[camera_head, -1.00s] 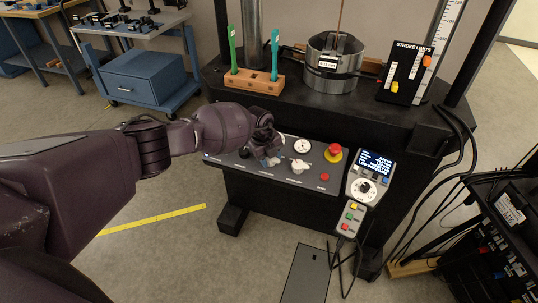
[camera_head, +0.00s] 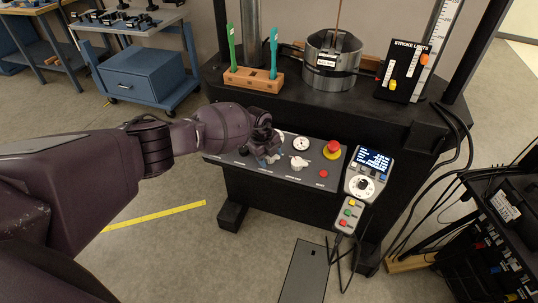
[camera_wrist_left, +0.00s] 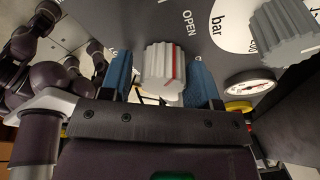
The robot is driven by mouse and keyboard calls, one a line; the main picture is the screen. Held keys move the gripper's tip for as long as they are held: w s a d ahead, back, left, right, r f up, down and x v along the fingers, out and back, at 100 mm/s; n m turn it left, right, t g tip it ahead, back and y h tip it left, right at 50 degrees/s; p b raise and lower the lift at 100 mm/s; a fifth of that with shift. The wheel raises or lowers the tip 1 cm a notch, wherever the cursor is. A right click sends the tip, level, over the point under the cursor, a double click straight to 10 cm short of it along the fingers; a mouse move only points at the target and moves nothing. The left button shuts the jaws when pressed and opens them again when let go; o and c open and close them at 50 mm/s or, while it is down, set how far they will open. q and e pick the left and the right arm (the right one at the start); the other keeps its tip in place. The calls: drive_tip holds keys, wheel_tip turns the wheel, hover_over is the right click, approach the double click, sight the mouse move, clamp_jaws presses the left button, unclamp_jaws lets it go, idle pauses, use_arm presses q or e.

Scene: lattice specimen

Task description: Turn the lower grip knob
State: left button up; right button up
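A light grey ribbed knob with a red line (camera_wrist_left: 165,66) stands on the dark control panel (camera_head: 232,164), beside the word OPEN. My left gripper (camera_head: 267,158) is at the panel. In the left wrist view, its blue fingertips (camera_wrist_left: 162,80) stand on either side of this knob. A narrow gap shows on the left side; contact on the right side is unclear. In the head view my gripper mostly hides the knob. A second grey knob (camera_wrist_left: 284,30) also shows, as a white knob (camera_head: 298,163) right of my gripper. Which knob is the lower grip one cannot be read.
A red emergency button (camera_head: 332,148) and a gauge (camera_head: 301,143) sit on the panel. A handheld controller (camera_head: 366,178) hangs at its right. A wooden block with green and teal tools (camera_head: 252,79) stands on the ledge above.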

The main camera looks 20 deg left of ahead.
use_arm(q)
drive_tip(key=shift+o, duration=0.8)
drive_tip(key=shift+w+r, duration=0.1)
use_arm(e)
drive_tip(key=shift+s+f, duration=0.1)
drive_tip(key=shift+s, duration=0.15)
use_arm(q)
drive_tip(key=shift+a+r, duration=0.1)
drive_tip(key=shift+r, duration=0.2)
drive_tip(key=p+v, duration=0.3)
drive_tip(key=v, duration=0.7)
use_arm(e)
drive_tip(key=shift+w+d+r, duration=0.1)
drive_tip(key=shift+w+r, duration=0.1)
drive_tip(key=shift+r, duration=1.5)
use_arm(q)
drive_tip(key=shift+r, duration=0.1)
use_arm(e)
drive_tip(key=shift+w, duration=0.1)
